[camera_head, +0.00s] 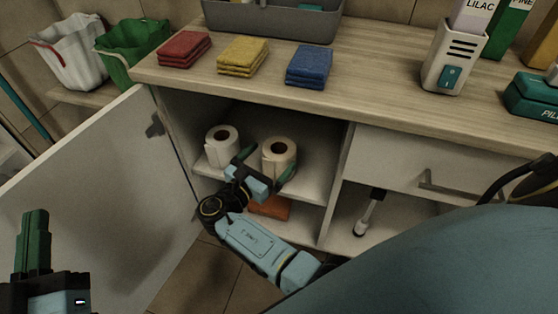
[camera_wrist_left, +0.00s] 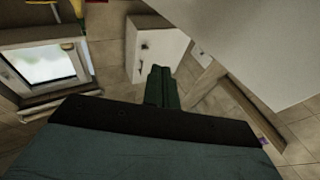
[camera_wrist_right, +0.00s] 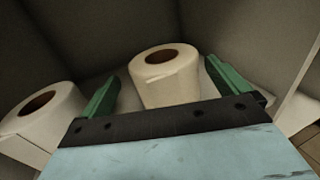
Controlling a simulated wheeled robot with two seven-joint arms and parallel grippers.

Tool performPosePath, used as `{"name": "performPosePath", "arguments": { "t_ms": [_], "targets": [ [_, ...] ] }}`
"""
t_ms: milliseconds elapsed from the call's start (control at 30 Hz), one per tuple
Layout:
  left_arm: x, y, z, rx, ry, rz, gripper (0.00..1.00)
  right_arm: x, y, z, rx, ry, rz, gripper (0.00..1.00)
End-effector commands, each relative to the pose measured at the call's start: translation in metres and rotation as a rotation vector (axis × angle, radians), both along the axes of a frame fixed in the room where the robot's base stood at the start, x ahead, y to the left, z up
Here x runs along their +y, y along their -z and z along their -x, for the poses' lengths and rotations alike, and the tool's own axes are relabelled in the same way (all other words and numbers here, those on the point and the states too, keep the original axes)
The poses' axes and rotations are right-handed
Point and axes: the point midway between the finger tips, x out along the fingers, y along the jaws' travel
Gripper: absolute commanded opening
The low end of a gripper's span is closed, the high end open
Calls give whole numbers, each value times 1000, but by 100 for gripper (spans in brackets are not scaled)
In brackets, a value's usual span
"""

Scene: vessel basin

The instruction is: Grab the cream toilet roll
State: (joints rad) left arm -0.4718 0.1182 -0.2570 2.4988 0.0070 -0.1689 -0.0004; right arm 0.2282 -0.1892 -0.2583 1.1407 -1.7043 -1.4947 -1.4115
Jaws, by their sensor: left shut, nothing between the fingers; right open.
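Two toilet rolls stand upright on the upper shelf inside the open cabinet. The cream toilet roll (camera_head: 279,156) is the right one; the whiter roll (camera_head: 222,146) is to its left. My right gripper (camera_head: 266,166) is open at the cream roll, with one finger to its left and one at its lower right. In the right wrist view the cream roll (camera_wrist_right: 165,77) sits between the two green fingers, with the white roll (camera_wrist_right: 42,118) outside the left finger. I cannot tell whether the fingers touch it.
The open cabinet door (camera_head: 90,200) stands left of the shelves. An orange cloth (camera_head: 269,207) lies on the lower shelf. Folded red, yellow and blue cloths (camera_head: 309,66) lie on the countertop (camera_head: 375,85). A divider (camera_head: 338,185) bounds the compartment's right side.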

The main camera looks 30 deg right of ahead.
Motion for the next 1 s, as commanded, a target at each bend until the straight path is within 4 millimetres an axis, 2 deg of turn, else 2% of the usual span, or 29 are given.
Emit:
{"name": "performPosePath", "arguments": {
  "t_ms": [200, 333, 667, 1000],
  "targets": [
    [-2, -26, 11, -181, 11, 59, 0, -23, -1, -3, 0, 2, 1, 100],
    [0, -31, 15, -247, 10, 79, 0, -37, -1, -10, 0, 1, 0, 100],
    [0, -35, 17, -275, 9, 87, 0, -42, -3, -12, 0, 0, -1, 100],
    [0, -34, 16, -273, 9, 86, 0, -42, -3, -12, 1, 0, -1, 56]
  ]
}}
